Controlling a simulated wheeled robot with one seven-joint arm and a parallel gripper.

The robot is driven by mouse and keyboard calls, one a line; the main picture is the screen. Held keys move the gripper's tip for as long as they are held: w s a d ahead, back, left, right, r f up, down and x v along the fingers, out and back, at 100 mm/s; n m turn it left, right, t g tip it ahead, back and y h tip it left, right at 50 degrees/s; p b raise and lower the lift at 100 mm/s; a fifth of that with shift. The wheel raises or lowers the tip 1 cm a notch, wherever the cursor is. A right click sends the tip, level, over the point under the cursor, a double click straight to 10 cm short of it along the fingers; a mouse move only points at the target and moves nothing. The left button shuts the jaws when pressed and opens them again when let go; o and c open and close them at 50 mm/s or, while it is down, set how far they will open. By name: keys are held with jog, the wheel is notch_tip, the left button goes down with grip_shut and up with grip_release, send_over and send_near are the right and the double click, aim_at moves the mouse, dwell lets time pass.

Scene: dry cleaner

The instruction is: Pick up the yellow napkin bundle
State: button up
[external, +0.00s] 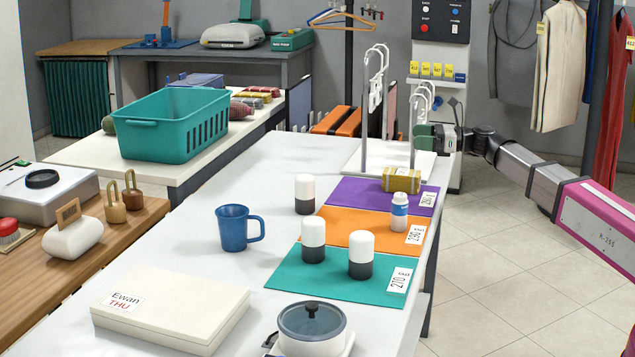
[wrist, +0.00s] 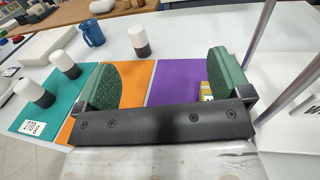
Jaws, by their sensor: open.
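The yellow napkin bundle (external: 402,180) is a small olive-yellow roll with a lighter band, lying on the purple mat (external: 352,194) near the far end of the white table. In the wrist view, only a yellow sliver of the bundle (wrist: 204,88) shows beside the right finger; the rest is hidden by my gripper. My gripper (external: 424,137) has green padded fingers and is at the table's far right corner, beyond the bundle and apart from it. In the wrist view my gripper (wrist: 163,78) is open and empty, its fingers wide apart.
A white rack (external: 364,115) stands close by the gripper at the table's far end. Orange (external: 340,236) and teal (external: 320,282) mats hold a small bottle (external: 399,212) and black-and-white cylinders (external: 361,255). A blue mug (external: 233,228) stands left of the mats.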

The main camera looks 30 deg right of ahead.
jog(key=d+m+t+h, duration=0.2)
jog(key=d, duration=0.9)
send_near(408, 173)
jog(key=shift+s+d+f, duration=0.1)
jog(key=shift+s+d, duration=0.05)
jog(key=shift+d, duration=0.1)
jog(key=shift+w+a+f, duration=0.15)
jog(key=shift+w+a, duration=0.1)
jog(key=shift+w, duration=0.05)
jog(key=x, duration=1)
jog(key=shift+r, duration=0.2)
jog(key=c, duration=1.1)
